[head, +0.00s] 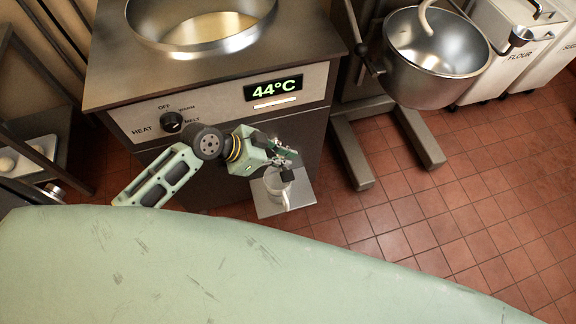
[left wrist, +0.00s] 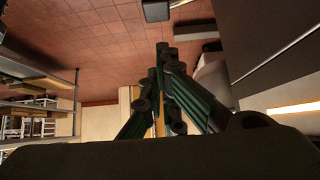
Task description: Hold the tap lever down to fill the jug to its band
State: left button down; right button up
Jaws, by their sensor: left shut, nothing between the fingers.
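A pale jug (head: 274,182) stands on a small grey shelf (head: 302,195) at the front of the melting machine. My left gripper (head: 286,164) is above and beside the jug, close to the machine's front. Its fingers are shut with nothing between them; they also show shut in the left wrist view (left wrist: 162,52). The tap and its lever are not clearly visible behind the gripper, so I cannot tell whether the fingers touch the lever. The band and the level inside the jug are too small to make out. My right gripper is in neither view.
The machine (head: 120,75) carries a round metal tank (head: 150,40), a temperature display (head: 272,88) reading 44°C and a heat knob (head: 172,122). A mixer bowl (head: 425,80) and a flour bin (head: 510,45) stand right. Red tiled floor (head: 420,200) is open at lower right.

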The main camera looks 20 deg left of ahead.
pick_arm(q)
send_over(289, 176)
notch_tip(289, 176, down, 4)
jog(key=shift+f, duration=0.1)
jog(key=shift+a+f, duration=0.1)
jog(key=shift+f, duration=0.6)
jog(key=shift+s, duration=0.1)
jog(key=shift+s+f+t, duration=0.25)
jog(key=shift+f+t, duration=0.05)
jog(key=shift+d+f, duration=0.1)
jog(key=shift+d, duration=0.1)
jog(key=shift+s+d+f+m+t+y, duration=0.2)
jog(key=shift+s+f+m+t+y, duration=0.2)
jog(key=shift+f, duration=0.05)
jog(key=shift+s+d+f+m+t+y+b, duration=0.15)
jog(key=shift+s+f+t, duration=0.1)
jog(key=shift+f, duration=0.3)
jog(key=shift+s+d+f+m+t+y+b, duration=0.1)
jog(key=shift+s+d+f+m+t+b, duration=0.15)
jog(key=shift+f, duration=0.3)
jog(key=shift+s+d+f+m+t+y+b, duration=0.1)
jog(key=shift+s+f+t+y, duration=0.15)
jog(key=shift+f, duration=0.3)
dwell(4.2)
